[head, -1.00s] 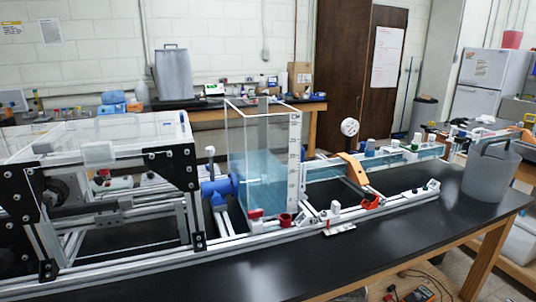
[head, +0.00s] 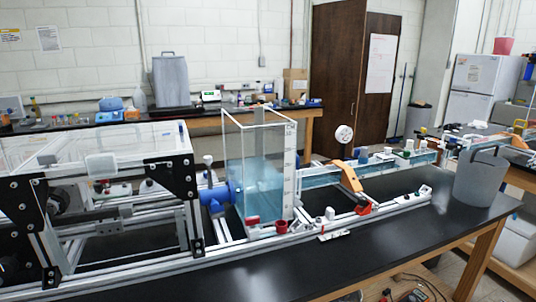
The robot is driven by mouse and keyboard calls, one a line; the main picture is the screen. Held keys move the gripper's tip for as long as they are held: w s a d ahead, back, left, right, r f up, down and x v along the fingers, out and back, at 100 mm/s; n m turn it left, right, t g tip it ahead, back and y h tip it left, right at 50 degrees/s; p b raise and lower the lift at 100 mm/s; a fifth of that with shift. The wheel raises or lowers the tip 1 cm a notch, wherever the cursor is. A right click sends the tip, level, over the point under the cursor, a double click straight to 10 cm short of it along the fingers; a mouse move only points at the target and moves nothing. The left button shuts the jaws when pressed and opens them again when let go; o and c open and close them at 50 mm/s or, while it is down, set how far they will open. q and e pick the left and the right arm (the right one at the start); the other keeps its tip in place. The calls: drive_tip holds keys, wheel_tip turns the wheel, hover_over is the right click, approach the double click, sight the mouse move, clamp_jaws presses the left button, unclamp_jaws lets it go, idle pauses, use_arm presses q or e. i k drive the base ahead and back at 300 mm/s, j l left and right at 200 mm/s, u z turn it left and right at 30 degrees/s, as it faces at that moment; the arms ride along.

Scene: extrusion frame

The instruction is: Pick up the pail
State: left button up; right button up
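A grey translucent pail (head: 480,182) with a dark handle stands upright at the right end of the black bench (head: 330,258), near its edge. Nothing is touching it that I can see. Neither of my grippers shows in the head view.
An aluminium extrusion frame (head: 125,262) runs along the bench. It carries a clear tank (head: 262,150) of bluish water and a long channel with an orange clamp (head: 346,176). The bench's front strip is clear. Cables and devices lie on a lower level below the bench at bottom right.

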sight(480, 176)
drive_tip(key=z, duration=1.4)
